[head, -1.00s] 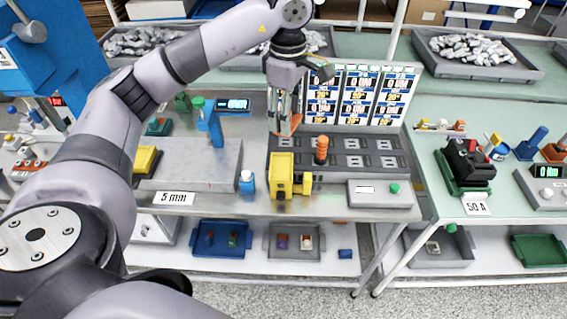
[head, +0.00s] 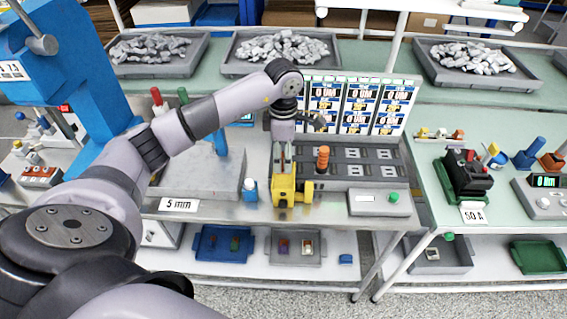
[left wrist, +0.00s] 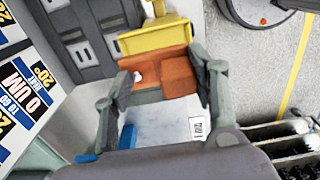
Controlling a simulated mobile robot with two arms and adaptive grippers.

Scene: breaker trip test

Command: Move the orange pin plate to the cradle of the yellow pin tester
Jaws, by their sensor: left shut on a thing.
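In the left wrist view the orange pin plate (left wrist: 176,75) sits between the two fingers of my left gripper (left wrist: 168,82), which are shut on it. The yellow pin tester (left wrist: 157,38) lies just beyond the plate. In the head view my left gripper (head: 283,162) points down right above the yellow pin tester (head: 285,190), which stands at the front edge of the bench. The plate is mostly hidden there by the fingers, and I cannot tell whether it touches the cradle. My right gripper is out of view.
A grey box with a green button (head: 378,202) is on the right. Display panels (head: 358,105) rise behind.

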